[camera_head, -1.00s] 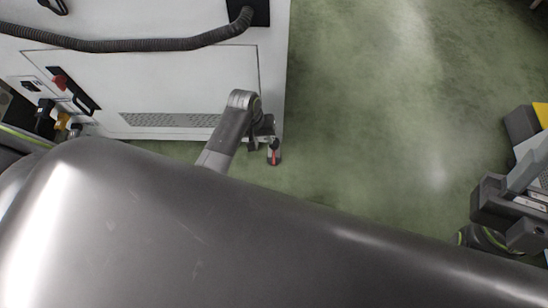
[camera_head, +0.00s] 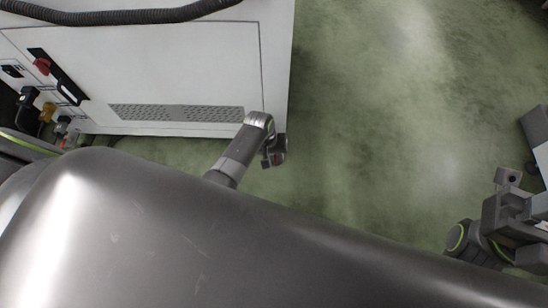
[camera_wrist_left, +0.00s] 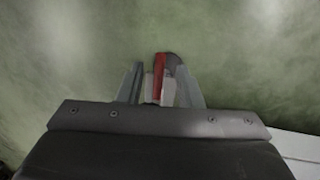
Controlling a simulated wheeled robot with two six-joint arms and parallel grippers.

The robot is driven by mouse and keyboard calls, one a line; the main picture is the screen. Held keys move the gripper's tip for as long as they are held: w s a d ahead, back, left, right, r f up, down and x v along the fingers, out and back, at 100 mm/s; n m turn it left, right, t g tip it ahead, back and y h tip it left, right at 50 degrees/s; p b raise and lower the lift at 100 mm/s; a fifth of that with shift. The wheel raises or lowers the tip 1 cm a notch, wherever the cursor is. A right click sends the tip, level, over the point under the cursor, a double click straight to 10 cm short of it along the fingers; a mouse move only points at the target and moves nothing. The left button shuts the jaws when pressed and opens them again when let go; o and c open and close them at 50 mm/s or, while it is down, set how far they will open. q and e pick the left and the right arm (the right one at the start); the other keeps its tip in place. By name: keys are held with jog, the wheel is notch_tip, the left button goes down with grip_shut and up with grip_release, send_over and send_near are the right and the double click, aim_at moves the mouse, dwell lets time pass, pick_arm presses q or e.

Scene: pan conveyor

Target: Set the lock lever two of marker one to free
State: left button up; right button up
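A red lock lever (camera_wrist_left: 158,76) shows in the left wrist view, on a small caster with a dark rounded part (camera_wrist_left: 173,62) behind it. My left gripper (camera_wrist_left: 160,88) is open, with one finger on each side of the lever; I cannot tell whether they touch it. In the head view the left gripper (camera_head: 268,150) is at the lower right corner of the white cabinet (camera_head: 140,65), beside the floor. The lever is hidden there by my arm. My right gripper (camera_head: 508,200) is at the right edge, partly cut off, its opening unclear.
A black corrugated hose (camera_head: 120,17) runs across the cabinet. A red switch (camera_head: 42,65) and plugged-in cables (camera_head: 40,100) are at its left. A vent grille (camera_head: 175,112) is low on its panel. The green floor (camera_head: 390,110) to the right is clear.

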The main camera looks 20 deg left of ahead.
pick_arm(q)
jog(key=shift+f, duration=0.35)
grip_shut()
jog(key=shift+d, duration=0.1)
